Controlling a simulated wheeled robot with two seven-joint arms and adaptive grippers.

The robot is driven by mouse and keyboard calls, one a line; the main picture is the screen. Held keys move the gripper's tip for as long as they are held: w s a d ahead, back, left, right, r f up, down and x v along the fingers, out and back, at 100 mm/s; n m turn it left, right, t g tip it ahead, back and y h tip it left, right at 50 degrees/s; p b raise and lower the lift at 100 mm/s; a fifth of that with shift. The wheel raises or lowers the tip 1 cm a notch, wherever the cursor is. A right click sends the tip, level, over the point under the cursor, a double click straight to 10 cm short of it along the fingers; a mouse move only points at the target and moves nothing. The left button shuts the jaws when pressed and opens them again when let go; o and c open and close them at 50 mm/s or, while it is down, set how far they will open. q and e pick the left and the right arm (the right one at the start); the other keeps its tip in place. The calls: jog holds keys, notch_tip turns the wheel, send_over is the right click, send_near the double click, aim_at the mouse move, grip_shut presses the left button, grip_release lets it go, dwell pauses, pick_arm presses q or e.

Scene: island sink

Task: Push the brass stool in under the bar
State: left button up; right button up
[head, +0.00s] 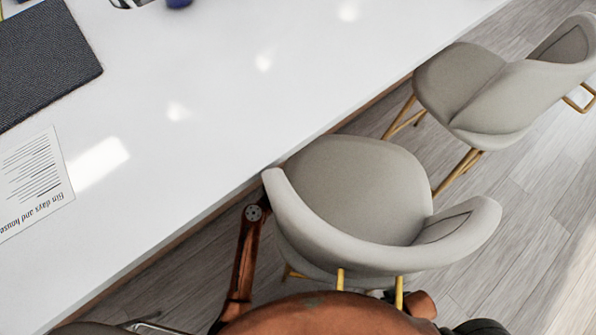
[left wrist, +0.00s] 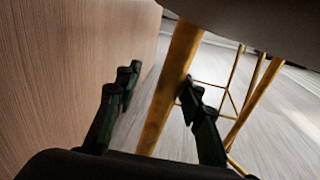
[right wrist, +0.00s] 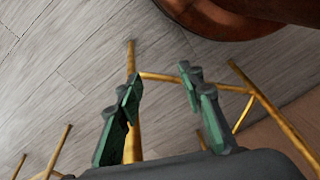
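The nearer stool (head: 350,185) has a grey padded seat, a low curved back and brass legs. It stands beside the white bar (head: 200,130), with its seat edge close to the bar's edge in the head view. My left gripper (left wrist: 155,85) is open low beneath a dark overhang, with a slanting brass leg (left wrist: 172,85) between its fingers, closer to the right finger. My right gripper (right wrist: 160,78) is open, with a brass leg (right wrist: 130,60) partly hidden behind its left finger. Contact cannot be told. Both grippers are hidden in the head view.
A second grey stool with brass legs (head: 490,95) stands farther along the bar at upper right. A wood panel (left wrist: 75,80) rises left of my left gripper. A dark mat (head: 45,60) and a printed sheet (head: 33,180) lie on the bar. Plank floor is clear at right.

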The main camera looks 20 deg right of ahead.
pick_arm(q)
jog(key=v, duration=0.5)
jog(key=shift+s+a, duration=0.2)
jog(key=shift+a, duration=0.1)
